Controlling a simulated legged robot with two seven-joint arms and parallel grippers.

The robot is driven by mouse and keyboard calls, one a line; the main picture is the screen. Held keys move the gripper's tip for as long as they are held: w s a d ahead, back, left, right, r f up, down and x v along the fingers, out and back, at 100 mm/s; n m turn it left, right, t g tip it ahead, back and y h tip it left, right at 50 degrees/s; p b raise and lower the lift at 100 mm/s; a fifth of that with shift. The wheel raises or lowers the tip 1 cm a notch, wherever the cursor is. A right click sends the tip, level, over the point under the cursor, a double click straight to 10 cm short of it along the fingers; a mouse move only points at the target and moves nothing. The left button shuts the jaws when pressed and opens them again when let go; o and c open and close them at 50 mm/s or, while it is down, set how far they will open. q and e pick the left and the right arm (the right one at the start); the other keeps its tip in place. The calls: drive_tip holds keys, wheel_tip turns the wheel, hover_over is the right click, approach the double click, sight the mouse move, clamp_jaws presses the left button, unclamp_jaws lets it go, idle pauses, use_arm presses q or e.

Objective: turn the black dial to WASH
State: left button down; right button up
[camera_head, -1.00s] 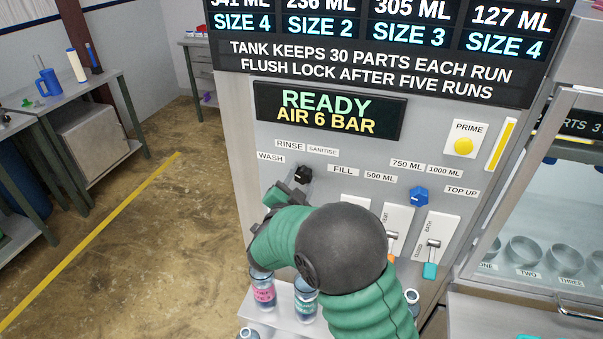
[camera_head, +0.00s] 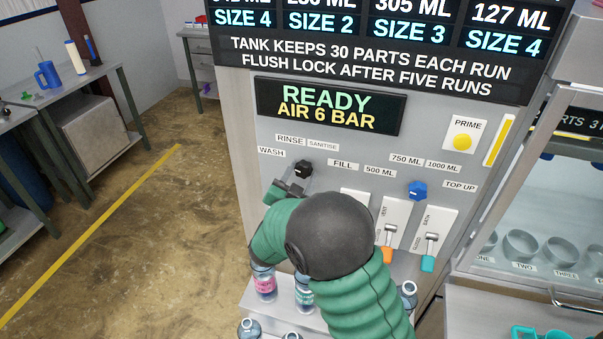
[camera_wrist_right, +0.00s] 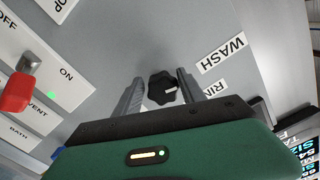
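The black dial (camera_head: 302,169) sits on the grey machine panel below the RINSE and SANITISE labels, with the WASH label (camera_head: 271,152) to its upper left. In the right wrist view the dial (camera_wrist_right: 162,87) lies between the two fingers of my right gripper (camera_wrist_right: 158,88), with a gap visible on each side. A small white mark shows on the dial's face, towards the WASH label (camera_wrist_right: 222,54). My right gripper (camera_head: 291,187) is open at the dial in the head view, partly hidden by its own wrist. My left gripper is not in view.
A blue dial (camera_head: 417,190) and levers with orange (camera_head: 386,254) and teal (camera_head: 428,263) handles are to the right on the panel. A yellow PRIME button (camera_head: 463,142) is above them. Small bottles (camera_head: 264,284) stand on a shelf below my arm.

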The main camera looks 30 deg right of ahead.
drive_tip(key=o, duration=0.3)
drive_tip(key=shift+w, duration=0.1)
drive_tip(key=shift+r, duration=0.1)
drive_tip(key=shift+r, duration=0.1)
drive_tip(key=b+v, duration=0.1)
drive_tip(key=v, duration=1.5)
drive_tip(key=shift+s+a+f+b, duration=0.2)
drive_tip(key=shift+a+f+b, duration=0.1)
drive_tip(key=shift+a+b, duration=0.1)
drive_tip(key=shift+d, duration=0.1)
